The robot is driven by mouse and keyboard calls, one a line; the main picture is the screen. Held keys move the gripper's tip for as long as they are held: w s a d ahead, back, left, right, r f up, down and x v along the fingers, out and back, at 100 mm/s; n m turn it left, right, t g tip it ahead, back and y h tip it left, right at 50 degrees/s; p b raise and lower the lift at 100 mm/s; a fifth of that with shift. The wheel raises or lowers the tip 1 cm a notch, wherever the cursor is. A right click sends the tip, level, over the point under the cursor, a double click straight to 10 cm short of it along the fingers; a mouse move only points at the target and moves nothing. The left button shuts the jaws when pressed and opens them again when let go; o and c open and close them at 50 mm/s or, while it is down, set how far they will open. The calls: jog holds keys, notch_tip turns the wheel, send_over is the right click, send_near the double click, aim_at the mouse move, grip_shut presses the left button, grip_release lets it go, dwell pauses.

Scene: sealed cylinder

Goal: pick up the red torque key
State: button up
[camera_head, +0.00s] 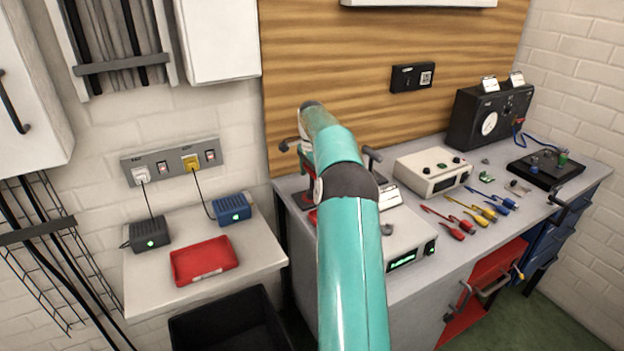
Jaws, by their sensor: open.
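Several red tools (457,233) lie on the grey workbench (410,202), in front of the white instrument box. They are small in the picture, and I cannot tell for certain which one is the red torque key. Yellow tools (487,212) and blue tools (503,203) lie in a row to their right. My teal arm rises through the middle of the picture and bends at its top over the bench's left end. My gripper is not clearly visible; my arm seems to hide it. The red tools lie to the right of my arm, apart from it.
White instrument boxes (432,168) and a black meter unit (489,117) stand on the bench. A black stand (545,172) is at the far right. Left of my arm, a red tray (204,260) and two adapters sit on a white shelf (150,288). A black bin (230,325) is below.

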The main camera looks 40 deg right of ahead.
jog(key=shift+f, duration=0.1)
jog(key=shift+w, duration=0.1)
jog(key=c, duration=1.4)
